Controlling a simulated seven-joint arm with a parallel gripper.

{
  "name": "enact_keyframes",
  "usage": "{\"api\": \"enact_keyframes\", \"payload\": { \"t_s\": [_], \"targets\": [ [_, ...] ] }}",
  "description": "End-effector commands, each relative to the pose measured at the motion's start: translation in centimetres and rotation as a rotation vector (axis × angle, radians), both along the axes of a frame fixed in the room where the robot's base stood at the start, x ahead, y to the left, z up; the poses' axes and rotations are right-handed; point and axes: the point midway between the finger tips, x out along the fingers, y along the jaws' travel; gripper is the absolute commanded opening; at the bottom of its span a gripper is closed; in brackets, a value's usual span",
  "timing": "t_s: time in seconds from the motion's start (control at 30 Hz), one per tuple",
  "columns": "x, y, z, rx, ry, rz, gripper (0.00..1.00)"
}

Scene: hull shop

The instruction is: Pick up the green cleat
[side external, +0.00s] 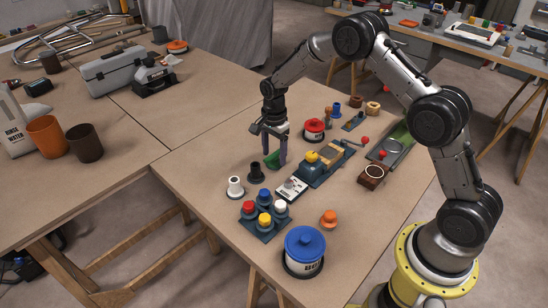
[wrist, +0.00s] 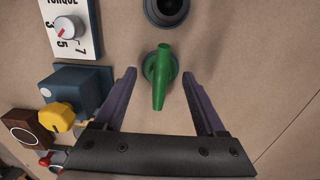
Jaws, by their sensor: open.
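The green cleat (wrist: 161,75) stands on the table with a rounded base and a tapering arm. In the wrist view it lies between the two purple fingers of my gripper (wrist: 157,82), with a gap on each side. My gripper is open. In the side external view my gripper (side external: 272,157) points down at the table, and the green cleat (side external: 271,159) shows between and behind its fingers, partly hidden. I cannot tell the exact height of the fingertips above the table.
A black round fitting (wrist: 167,10) stands just beyond the cleat. A dial box marked TORQUE (wrist: 68,28) and a blue block with a yellow knob (wrist: 57,117) are to the left. A white fitting (side external: 236,187) stands nearby. The table right of the cleat in the wrist view is clear.

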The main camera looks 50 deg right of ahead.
Motion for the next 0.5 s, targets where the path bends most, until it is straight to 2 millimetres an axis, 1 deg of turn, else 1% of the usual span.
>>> {"api": "enact_keyframes", "payload": {
  "t_s": [0.03,0.1,0.37,0.47,0.5],
  "targets": [
    [-0.01,0.00,-0.60,0.000,0.001,0.000,0.73],
    [0.02,0.00,-1.08,0.000,0.000,0.000,0.73],
    [0.05,0.01,-1.26,0.000,-0.002,0.000,0.73],
    [0.06,0.01,-1.24,0.000,-0.002,0.000,0.57],
    [0.05,0.01,-1.24,0.000,-0.002,0.000,0.50]
  ]
}}
